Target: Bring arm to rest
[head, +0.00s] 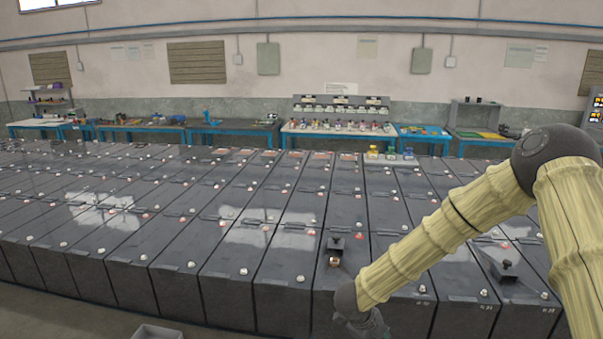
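My arm reaches in from the right of the head view, clad in a yellowish ribbed cover with dark round joints. It slopes down to the left across the front of the battery rows (180,258). Its lower end, toward my gripper (372,326), is at the bottom edge and partly cut off, close to the front faces of the batteries. The fingers are not clearly visible, so I cannot tell whether they are open or shut, or whether anything is held.
A small dark block-like fitting (335,243) stands on a battery just left of my arm, and another (507,268) lies right of it. A grey tray (158,332) is at the bottom left. Blue-legged benches (230,128) line the far wall. Floor shows at lower left.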

